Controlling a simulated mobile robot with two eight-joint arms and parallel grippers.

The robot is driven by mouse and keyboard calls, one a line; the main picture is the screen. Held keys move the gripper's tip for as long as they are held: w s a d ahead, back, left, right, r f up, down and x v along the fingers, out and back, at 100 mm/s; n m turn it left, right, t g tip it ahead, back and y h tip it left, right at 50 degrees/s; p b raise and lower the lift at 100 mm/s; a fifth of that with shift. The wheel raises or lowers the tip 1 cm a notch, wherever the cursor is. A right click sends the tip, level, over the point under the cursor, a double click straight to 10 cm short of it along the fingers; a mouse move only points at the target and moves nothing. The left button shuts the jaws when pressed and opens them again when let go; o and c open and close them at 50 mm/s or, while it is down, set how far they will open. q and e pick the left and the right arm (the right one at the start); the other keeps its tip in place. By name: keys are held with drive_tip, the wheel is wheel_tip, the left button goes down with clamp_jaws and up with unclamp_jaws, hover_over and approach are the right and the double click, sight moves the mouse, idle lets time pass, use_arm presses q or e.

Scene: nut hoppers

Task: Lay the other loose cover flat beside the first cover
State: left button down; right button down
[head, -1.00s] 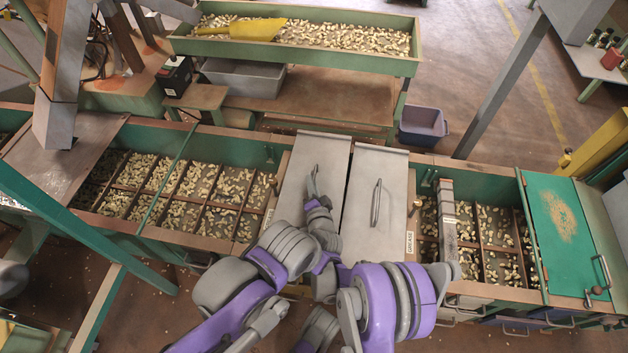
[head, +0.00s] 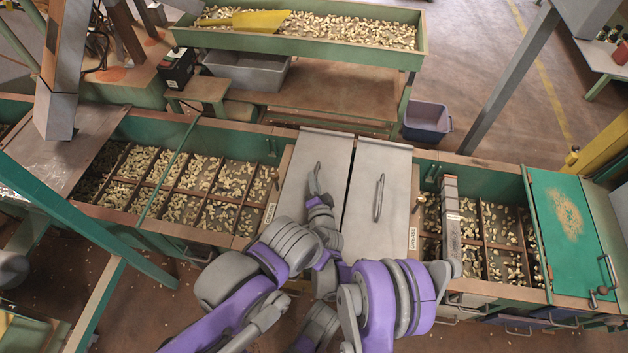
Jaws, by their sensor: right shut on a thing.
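Two grey metal covers lie flat side by side across the middle of the green hopper line: the left cover (head: 298,190) and the right cover (head: 362,222). Each has a bar handle; the right cover's handle (head: 379,198) is free. The left cover's near end is hidden behind my arms. My left gripper cannot be seen.
Open compartments of nuts (head: 190,185) lie left of the covers. A grey bar (head: 450,215) crosses the open compartments at right, before a green lid (head: 570,230). A nut tray (head: 330,32) with a yellow scoop (head: 250,20) and a purple-grey bin (head: 427,122) stand behind.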

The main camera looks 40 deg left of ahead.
drive_tip(key=shift+f+b, duration=0.4)
drive_tip(key=shift+f, duration=0.15)
drive_tip(key=c, duration=0.8)
unclamp_jaws()
drive_tip(key=shift+c, duration=0.2)
drive_tip(key=v, duration=1.1)
drive_tip(key=shift+r, duration=0.15)
wheel_tip(320, 180, up, 8)
drive_tip(key=p, duration=0.5)
